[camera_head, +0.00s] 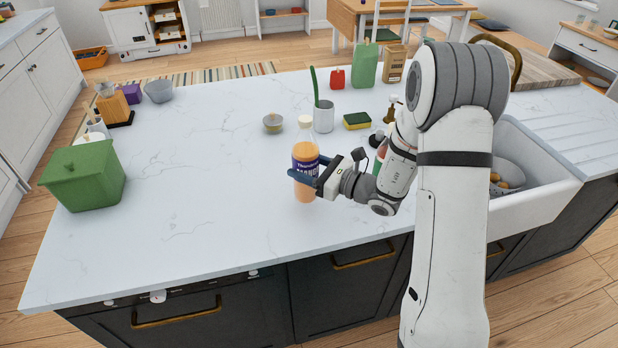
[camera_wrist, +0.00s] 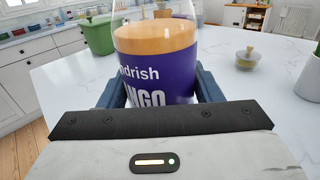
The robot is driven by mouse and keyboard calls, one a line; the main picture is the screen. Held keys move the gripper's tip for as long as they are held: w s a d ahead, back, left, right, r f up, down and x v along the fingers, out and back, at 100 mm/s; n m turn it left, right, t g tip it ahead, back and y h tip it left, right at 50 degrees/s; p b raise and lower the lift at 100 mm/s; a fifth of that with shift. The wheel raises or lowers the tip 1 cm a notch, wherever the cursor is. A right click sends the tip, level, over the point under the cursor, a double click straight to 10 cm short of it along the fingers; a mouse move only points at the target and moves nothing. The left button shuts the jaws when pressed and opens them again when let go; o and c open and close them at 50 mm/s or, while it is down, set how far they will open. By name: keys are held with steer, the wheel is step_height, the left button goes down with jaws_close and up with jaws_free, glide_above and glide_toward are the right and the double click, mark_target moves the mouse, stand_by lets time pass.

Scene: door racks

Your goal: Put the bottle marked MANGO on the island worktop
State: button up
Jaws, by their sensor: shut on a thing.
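The MANGO bottle (camera_head: 306,157) is upright, with orange contents, a purple label and a white cap. It is at the worktop's front middle in the head view. In the wrist view the bottle (camera_wrist: 155,55) fills the middle, its label partly reading "NGO". My gripper (camera_head: 305,178) is shut around the bottle's lower part, one finger on each side; its fingers also show in the wrist view (camera_wrist: 160,92). The island worktop (camera_head: 190,200) is white marble. The bottle is over it; I cannot tell whether its base touches the surface.
A green lidded bin (camera_head: 84,176) stands at the left. A small lidded jar (camera_head: 273,123), a grey cup (camera_head: 323,117) and a sponge (camera_head: 357,121) stand behind the bottle. The sink (camera_head: 535,195) is at the right. The worktop's left middle is clear.

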step_height(320, 180, down, 4)
steer(key=shift+r+p, duration=0.2)
steer(key=shift+p, duration=0.2)
steer(key=shift+f, duration=0.25)
steer(key=shift+f, duration=0.1)
steer(key=shift+f+b, duration=0.15)
steer(key=shift+b, duration=0.15)
steer(key=o, duration=1.4)
